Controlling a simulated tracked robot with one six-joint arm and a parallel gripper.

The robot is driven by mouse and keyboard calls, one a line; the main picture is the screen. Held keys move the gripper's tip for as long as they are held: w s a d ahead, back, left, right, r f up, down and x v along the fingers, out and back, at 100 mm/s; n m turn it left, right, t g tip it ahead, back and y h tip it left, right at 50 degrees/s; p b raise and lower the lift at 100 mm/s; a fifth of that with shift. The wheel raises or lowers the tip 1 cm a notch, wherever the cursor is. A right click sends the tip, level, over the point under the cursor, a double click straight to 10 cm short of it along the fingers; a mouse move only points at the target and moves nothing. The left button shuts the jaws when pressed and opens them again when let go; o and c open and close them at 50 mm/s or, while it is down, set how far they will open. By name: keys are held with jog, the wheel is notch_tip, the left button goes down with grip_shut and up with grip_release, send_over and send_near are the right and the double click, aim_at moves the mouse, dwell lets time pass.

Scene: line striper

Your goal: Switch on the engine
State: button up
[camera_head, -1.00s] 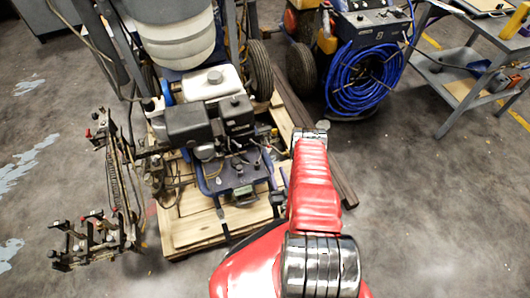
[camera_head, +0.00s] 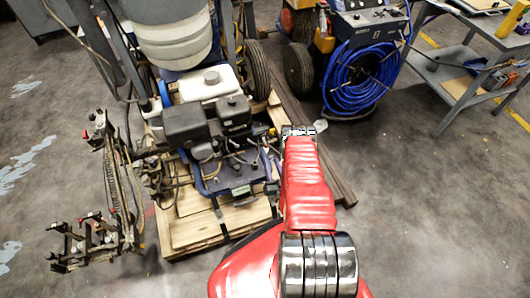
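The line striper's engine (camera_head: 208,120) sits in the middle left, with a white fuel tank (camera_head: 207,84) and a black housing. It is mounted on a blue frame (camera_head: 228,180) above a wooden pallet (camera_head: 195,222). The engine switch cannot be made out. My red arm reaches up from the bottom, and its far end lies just right of the engine and frame. My gripper's fingers are hidden behind the arm's end, so I cannot tell whether they are open or touching anything.
A machine with a coiled blue hose (camera_head: 366,78) stands at the back right. A grey metal cart (camera_head: 462,75) is at the far right. Dark beams (camera_head: 335,180) lie beside the pallet. A metal bracket assembly (camera_head: 92,240) juts out at left.

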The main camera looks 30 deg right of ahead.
jog(key=x, duration=0.8)
